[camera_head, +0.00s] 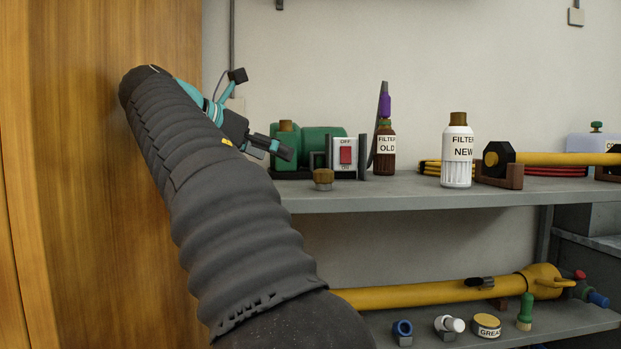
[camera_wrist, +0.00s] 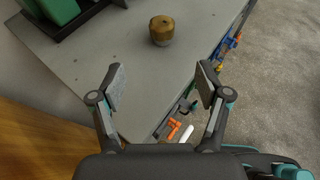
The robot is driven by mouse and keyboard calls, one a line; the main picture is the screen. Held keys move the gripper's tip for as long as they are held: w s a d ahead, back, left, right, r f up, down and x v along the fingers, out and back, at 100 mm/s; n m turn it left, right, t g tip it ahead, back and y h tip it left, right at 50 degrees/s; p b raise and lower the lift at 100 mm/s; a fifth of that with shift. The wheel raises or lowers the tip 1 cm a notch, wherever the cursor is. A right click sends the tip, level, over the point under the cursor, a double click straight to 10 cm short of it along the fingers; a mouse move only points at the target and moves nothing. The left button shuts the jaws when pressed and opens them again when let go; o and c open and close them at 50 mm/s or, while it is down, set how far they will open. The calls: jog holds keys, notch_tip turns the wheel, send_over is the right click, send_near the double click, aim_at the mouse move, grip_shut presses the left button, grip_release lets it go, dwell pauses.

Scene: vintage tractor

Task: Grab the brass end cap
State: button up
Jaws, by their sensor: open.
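The brass end cap (camera_head: 323,179) stands upright on the grey upper shelf (camera_head: 400,195), near its front edge and left end. It is a short round brass-coloured piece with a duller lower band. In the wrist view the brass end cap (camera_wrist: 162,30) is beyond my fingertips, near the top of the picture and between the lines of the two fingers. My gripper (camera_wrist: 160,84) is open and empty, with its fingers apart. In the head view my gripper (camera_head: 280,148) is to the left of and higher than the cap, not touching it; my arm hides part of it.
Filter bottles marked OLD (camera_head: 386,150) and NEW (camera_head: 457,155) stand to the right. A wooden panel (camera_head: 60,150) is at the left. The shelf in front of the bottles is bare.

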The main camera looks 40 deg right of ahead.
aim_at(317, 172)
jog(key=b+x, duration=0.2)
jog(key=x, duration=1.1)
jog(key=shift+s+d+b, duration=0.1)
jog(key=shift+d+b, duration=0.25)
jog(key=shift+d, duration=0.1)
jog(key=c, duration=1.2)
